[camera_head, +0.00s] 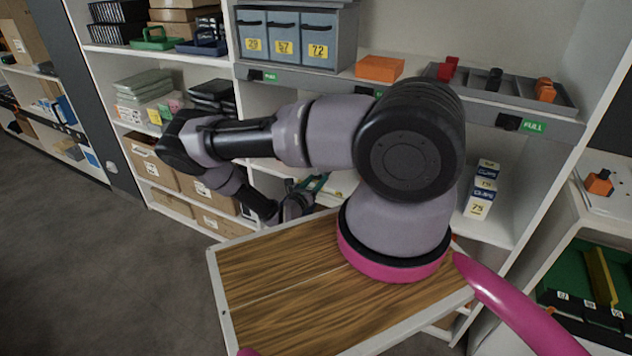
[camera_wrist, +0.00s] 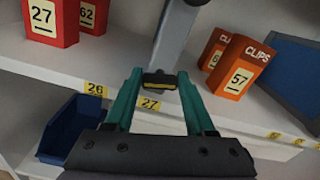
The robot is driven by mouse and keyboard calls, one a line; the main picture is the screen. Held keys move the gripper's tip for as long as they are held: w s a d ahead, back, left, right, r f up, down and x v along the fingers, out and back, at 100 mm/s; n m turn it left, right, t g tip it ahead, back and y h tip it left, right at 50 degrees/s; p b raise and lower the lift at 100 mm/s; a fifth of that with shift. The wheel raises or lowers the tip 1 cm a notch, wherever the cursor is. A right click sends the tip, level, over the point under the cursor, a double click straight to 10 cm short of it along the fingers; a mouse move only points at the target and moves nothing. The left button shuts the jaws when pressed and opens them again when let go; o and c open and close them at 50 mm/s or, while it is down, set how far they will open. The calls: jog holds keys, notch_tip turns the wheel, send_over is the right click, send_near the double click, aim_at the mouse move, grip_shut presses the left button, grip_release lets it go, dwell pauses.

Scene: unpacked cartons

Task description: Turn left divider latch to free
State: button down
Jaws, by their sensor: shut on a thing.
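A small black latch (camera_wrist: 160,79) with a yellow strip sits at the foot of an upright grey divider (camera_wrist: 176,38) on the shelf's front edge. My gripper (camera_wrist: 159,73) has teal fingers, one on each side of the latch, and is shut on it. In the head view, the teal fingers of my gripper (camera_head: 317,184) show small at the shelf, partly behind my arm. The latch is not visible there. I cannot tell from these frames whether another divider latch stands beside this one.
Red boxes (camera_wrist: 51,20) stand left of the divider, orange clips boxes (camera_wrist: 235,68) to its right. A blue bin (camera_wrist: 70,130) is below the shelf edge, at left. A blue panel (camera_wrist: 287,75) is at right. Shelving (camera_head: 250,70) surrounds my arm; open floor (camera_head: 110,270) lies left.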

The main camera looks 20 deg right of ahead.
jog(key=n, duration=0.5)
jog(key=shift+a+f+n, duration=0.1)
jog(key=shift+n, duration=0.3)
jog(key=n, duration=0.4)
jog(key=shift+f+n, duration=0.1)
jog(key=shift+n, duration=0.3)
jog(key=shift+c, duration=1.2)
grip_release()
